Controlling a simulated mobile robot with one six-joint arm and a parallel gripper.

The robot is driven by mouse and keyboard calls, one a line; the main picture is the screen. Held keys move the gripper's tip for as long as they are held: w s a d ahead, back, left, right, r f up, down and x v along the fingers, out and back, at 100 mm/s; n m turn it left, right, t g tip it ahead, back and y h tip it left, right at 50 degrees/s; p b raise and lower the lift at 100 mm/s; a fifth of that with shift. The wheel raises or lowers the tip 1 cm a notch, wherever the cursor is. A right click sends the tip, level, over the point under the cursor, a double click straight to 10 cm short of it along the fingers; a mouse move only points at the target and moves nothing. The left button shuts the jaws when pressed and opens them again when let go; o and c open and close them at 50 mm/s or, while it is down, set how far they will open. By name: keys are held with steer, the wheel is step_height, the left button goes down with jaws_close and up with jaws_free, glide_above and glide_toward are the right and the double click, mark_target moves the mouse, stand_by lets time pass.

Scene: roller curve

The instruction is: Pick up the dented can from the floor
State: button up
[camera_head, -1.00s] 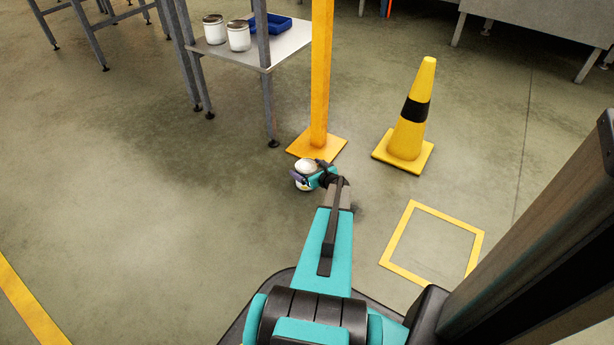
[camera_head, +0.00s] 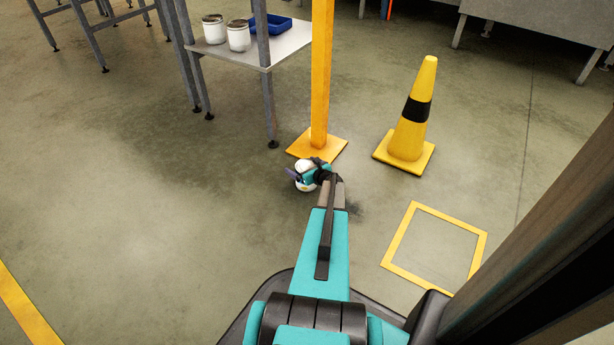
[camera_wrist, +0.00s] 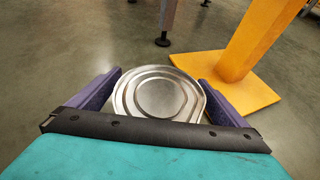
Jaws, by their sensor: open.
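The can shows in the wrist view as a round silvery metal end (camera_wrist: 158,94) with ring ridges. Its right edge looks flattened. In the head view a white part of the can (camera_head: 305,168) shows on the floor, partly hidden by my gripper (camera_head: 307,175). In the wrist view my gripper (camera_wrist: 160,92) is open, with one purple finger on each side of the can's end. The right finger is close to the can's edge; I cannot tell whether either finger touches it. The can's lower side is hidden.
A yellow post (camera_head: 321,80) on a square base (camera_head: 318,147) stands just behind the can. A yellow cone (camera_head: 412,118) stands to the right. A metal table (camera_head: 283,50) holds two white cans (camera_head: 226,32) and a blue tray (camera_head: 272,24).

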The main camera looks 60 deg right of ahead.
mark_target(303, 162)
steer(key=c, duration=1.3)
steer(key=shift+r+p, duration=0.5)
steer(key=shift+r, duration=0.25)
step_height(303, 162, up, 3)
steer(key=shift+s+f+p, duration=0.15)
steer(key=shift+p, duration=0.75)
steer(key=s+a+p, duration=0.2)
steer(key=s+p, duration=0.2)
steer(key=s, duration=1.1)
steer(key=shift+s+r+p, duration=0.3)
steer(key=shift+r, duration=0.1)
